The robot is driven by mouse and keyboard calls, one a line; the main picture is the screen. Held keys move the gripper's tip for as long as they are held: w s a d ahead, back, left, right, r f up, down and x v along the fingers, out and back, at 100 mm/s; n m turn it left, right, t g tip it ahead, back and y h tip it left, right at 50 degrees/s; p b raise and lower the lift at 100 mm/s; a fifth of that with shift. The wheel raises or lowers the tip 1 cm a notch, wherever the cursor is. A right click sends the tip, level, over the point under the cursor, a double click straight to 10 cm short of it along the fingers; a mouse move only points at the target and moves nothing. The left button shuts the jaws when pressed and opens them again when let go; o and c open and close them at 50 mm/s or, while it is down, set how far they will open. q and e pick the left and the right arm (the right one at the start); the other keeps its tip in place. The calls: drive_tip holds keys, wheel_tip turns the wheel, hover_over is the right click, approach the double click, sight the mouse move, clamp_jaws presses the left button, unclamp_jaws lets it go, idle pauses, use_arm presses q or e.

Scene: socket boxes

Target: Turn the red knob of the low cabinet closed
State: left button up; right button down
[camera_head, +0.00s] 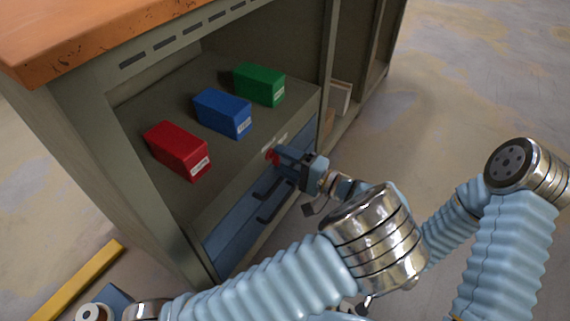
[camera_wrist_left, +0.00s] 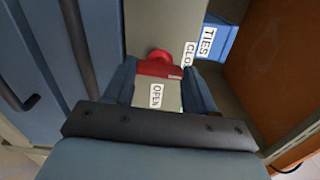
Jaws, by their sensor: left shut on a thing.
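The red knob (camera_head: 271,156) sits on the front of the low cabinet (camera_head: 98,137), beside the upper blue drawer. My left gripper (camera_head: 280,155) reaches it from the right and is shut on it. In the left wrist view the red knob (camera_wrist_left: 158,66) lies between the two blue fingers (camera_wrist_left: 160,90), its red bar across the gap. A label reading OPEN (camera_wrist_left: 156,96) shows between the fingers. A second label starting CLO (camera_wrist_left: 189,54) is partly covered by the right finger. My right gripper is not in view; only its arm shows at the right.
On the shelf above the knob stand a red box (camera_head: 177,150), a blue box (camera_head: 222,114) and a green box (camera_head: 259,85). Blue drawers (camera_head: 240,235) with dark handles are below. A yellow bar (camera_head: 80,280) lies at lower left. Floor at the right is clear.

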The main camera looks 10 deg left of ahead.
use_arm(q)
drive_tip(key=shift+d+f+n, duration=0.1)
drive_tip(key=shift+n, duration=0.4)
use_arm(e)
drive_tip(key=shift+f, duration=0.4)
use_arm(q)
drive_tip(key=o, duration=1)
drive_tip(key=shift+o, duration=0.2)
drive_tip(key=shift+d, duration=0.1)
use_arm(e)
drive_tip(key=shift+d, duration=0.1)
